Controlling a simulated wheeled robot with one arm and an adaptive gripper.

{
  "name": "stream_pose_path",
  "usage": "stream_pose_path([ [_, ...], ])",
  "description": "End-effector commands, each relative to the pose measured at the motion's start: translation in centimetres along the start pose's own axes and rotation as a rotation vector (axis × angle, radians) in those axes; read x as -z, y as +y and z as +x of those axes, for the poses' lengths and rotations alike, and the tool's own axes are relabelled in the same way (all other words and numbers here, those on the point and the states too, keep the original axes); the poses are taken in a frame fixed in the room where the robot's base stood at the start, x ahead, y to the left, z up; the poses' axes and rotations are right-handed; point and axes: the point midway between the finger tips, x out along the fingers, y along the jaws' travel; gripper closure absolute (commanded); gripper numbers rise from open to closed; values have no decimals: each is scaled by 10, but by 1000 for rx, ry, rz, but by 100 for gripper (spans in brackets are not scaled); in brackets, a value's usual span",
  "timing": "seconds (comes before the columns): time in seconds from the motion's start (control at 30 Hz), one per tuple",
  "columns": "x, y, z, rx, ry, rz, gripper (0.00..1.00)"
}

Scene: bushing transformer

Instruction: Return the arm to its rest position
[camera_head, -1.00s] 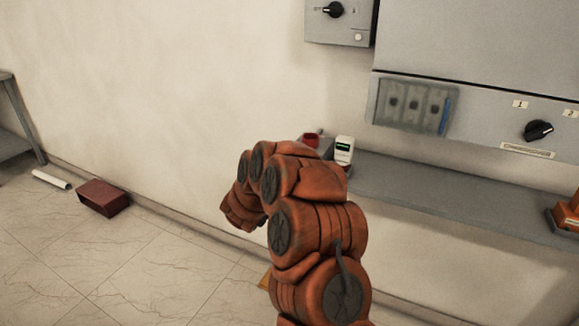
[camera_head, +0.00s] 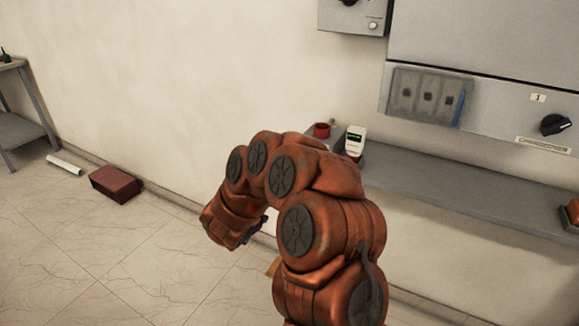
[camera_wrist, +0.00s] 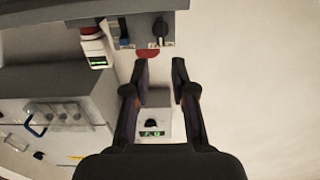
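My arm (camera_head: 310,215) is orange-red with dark round joint caps. It rises from the bottom of the head view, bends over to the left, and its end points down in front of the wall. My gripper (camera_wrist: 160,72) shows in the wrist view with its two dark fingers apart and nothing between them. In the head view the gripper is mostly hidden behind the arm's last link.
A grey shelf (camera_head: 450,195) runs along the wall on the right, below a cabinet (camera_head: 480,45). A white device (camera_head: 354,141) and a red item (camera_head: 321,130) stand close behind the arm.

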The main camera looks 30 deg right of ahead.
Motion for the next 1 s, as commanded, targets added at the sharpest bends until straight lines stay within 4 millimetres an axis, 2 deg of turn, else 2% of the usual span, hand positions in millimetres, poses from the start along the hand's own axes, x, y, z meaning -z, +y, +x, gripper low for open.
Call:
stream_pose_path([
  [0.2,0,0,-9,0,1,1,75],
  [0.8,0,0,-9,0,0,0,75],
  [0.87,3,-5,-10,22,-15,14,75],
  [1.0,10,-30,-17,119,-87,66,75],
])
